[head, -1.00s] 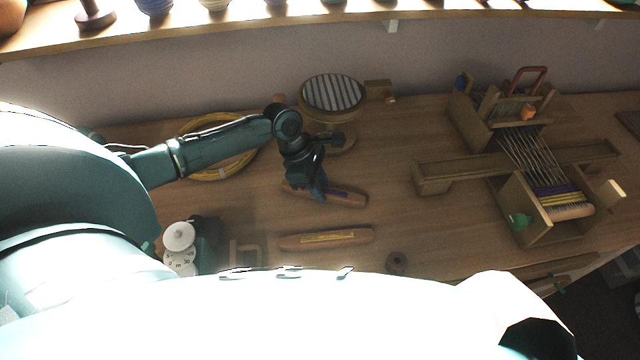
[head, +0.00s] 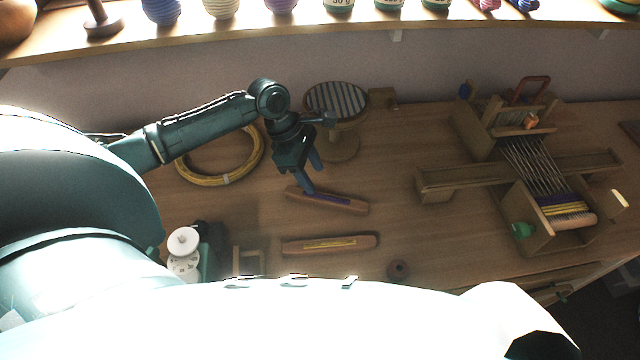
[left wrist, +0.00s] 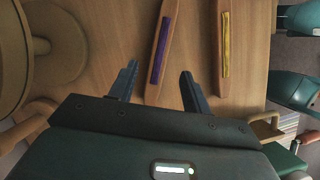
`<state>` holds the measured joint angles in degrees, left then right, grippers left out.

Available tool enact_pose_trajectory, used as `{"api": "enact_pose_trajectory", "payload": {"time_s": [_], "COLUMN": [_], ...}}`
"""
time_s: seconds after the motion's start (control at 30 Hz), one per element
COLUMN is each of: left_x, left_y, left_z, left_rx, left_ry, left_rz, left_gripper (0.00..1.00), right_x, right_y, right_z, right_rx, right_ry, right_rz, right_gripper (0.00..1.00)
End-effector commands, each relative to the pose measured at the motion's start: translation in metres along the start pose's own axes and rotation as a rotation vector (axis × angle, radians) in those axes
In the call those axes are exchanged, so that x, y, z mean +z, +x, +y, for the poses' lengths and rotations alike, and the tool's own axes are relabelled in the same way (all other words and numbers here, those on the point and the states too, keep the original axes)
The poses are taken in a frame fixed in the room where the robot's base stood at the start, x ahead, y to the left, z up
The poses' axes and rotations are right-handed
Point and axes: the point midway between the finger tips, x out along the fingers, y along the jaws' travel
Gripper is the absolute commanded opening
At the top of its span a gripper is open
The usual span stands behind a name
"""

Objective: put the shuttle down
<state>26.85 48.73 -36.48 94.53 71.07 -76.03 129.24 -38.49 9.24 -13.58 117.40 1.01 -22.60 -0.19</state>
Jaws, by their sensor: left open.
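The shuttle with purple yarn (head: 340,202) lies flat on the wooden table in the head view. It also shows in the left wrist view (left wrist: 162,48), running between my finger lines. My left gripper (head: 312,175) is open just above the left part of this shuttle. In the left wrist view my two fingers (left wrist: 159,72) stand wide apart, with nothing held between them. A second shuttle with yellow yarn (head: 329,244) lies nearer to me and also shows in the left wrist view (left wrist: 225,45). My right gripper is not in view.
A wooden loom (head: 548,205) stands to the right. A round striped-top stand (head: 343,140) and a yellow cable coil (head: 228,180) lie behind. The table between shuttles and loom is clear.

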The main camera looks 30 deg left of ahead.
Motion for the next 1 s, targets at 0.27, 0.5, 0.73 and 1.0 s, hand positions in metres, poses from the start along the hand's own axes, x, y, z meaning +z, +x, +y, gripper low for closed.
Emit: {"api": "enact_pose_trajectory", "payload": {"time_s": [0.27,0.5,0.73,1.0], "left_x": [0.0,0.0,0.0,0.0], "left_y": [-0.043,-0.05,-0.05,-0.049], "left_z": [0.001,0.0,0.0,0.0], "left_rx": [0.002,0.0,0.0,0.0], "left_ry": [-0.001,0.0,0.0,0.0], "left_rz": [0.0,-0.001,-0.001,-0.001], "left_gripper": [0.48,0.48,0.48,0.48], "right_x": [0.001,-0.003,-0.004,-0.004], "right_y": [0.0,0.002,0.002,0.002], "right_z": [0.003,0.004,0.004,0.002], "right_rx": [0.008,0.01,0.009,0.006], "right_ry": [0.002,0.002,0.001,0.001], "right_rz": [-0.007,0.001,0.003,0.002], "right_gripper": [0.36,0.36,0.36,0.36]}}
